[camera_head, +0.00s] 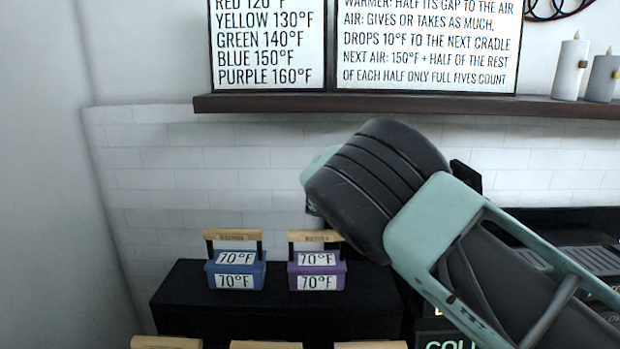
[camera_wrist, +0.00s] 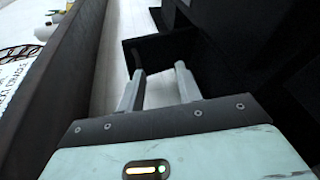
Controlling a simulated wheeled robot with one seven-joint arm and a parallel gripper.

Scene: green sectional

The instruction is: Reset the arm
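My arm (camera_head: 430,215) reaches up from the lower right in the head view, its dark rounded joint in front of the tiled wall. My gripper (camera_wrist: 160,70) shows in the wrist view, where its two grey fingers stand apart with nothing between them. In the head view the fingers are hidden behind the arm. The gripper is close to a dark shelf or ledge on the left in the wrist view and black surfaces on the right.
A blue block (camera_head: 235,272) and a purple block (camera_head: 316,274), both with wooden handles and 70°F labels, stand on a black stand (camera_head: 180,300). A dark shelf (camera_head: 270,104) above holds signs (camera_head: 268,45) and candles (camera_head: 570,68). More wooden handles (camera_head: 166,342) line the bottom edge.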

